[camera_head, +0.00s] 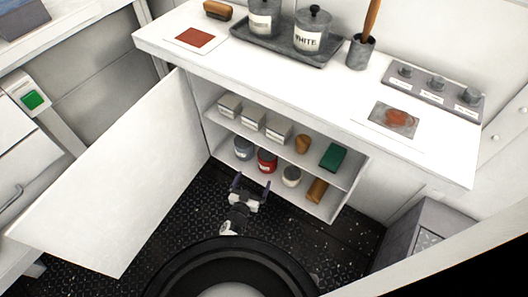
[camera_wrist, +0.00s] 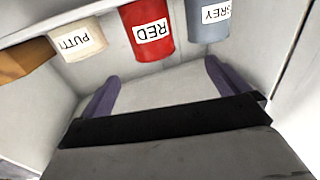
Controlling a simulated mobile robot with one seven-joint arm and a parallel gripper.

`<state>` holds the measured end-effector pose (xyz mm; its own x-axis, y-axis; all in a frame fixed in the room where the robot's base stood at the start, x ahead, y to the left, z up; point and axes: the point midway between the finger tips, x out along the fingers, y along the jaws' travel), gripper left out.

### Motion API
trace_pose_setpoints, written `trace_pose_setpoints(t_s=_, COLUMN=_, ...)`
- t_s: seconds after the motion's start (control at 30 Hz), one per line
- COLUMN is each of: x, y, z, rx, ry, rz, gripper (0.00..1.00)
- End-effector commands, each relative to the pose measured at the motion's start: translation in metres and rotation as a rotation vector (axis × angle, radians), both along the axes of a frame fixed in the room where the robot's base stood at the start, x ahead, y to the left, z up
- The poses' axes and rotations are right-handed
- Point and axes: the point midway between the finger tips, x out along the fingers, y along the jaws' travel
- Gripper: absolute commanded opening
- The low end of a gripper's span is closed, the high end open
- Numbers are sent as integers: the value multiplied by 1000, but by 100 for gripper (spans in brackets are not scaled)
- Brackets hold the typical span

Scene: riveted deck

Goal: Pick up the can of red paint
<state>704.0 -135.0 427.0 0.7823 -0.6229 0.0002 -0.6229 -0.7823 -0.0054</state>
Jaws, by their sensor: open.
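The can of red paint (camera_head: 266,162) stands on the lower shelf of the open cabinet, between a grey can (camera_head: 244,148) and a pale can (camera_head: 291,176). In the wrist view the red can (camera_wrist: 147,20) carries a white RED label and shows at the top centre, partly cut off by the frame. My gripper (camera_head: 250,187) is open and empty in front of the lower shelf, its purple fingers pointing at the cans. In the wrist view the red can is beyond and roughly between the fingertips (camera_wrist: 162,70), apart from both.
The can labelled GREY (camera_wrist: 208,20) and the PUTTY can (camera_wrist: 78,40) flank the red can closely. The cabinet door (camera_head: 120,175) hangs open at left; the worktop (camera_head: 290,85) overhangs the shelves.

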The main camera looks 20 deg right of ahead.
Motion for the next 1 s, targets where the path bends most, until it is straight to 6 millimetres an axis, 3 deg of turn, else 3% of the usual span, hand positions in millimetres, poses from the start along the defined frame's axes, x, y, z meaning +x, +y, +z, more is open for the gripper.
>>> trace_pose_setpoints(t_s=0.07, x=1, y=-8, z=-7, rx=-5, ry=5, rz=-16, gripper=100)
trace_pose_setpoints(t_s=0.43, x=52, y=-49, z=-8, rx=-3, ry=4, rz=-14, gripper=100)
trace_pose_setpoints(t_s=0.73, x=65, y=-63, z=-6, rx=-4, ry=5, rz=-14, gripper=100)
trace_pose_setpoints(t_s=1.0, x=89, y=-87, z=-7, rx=-3, ry=3, rz=-13, gripper=100)
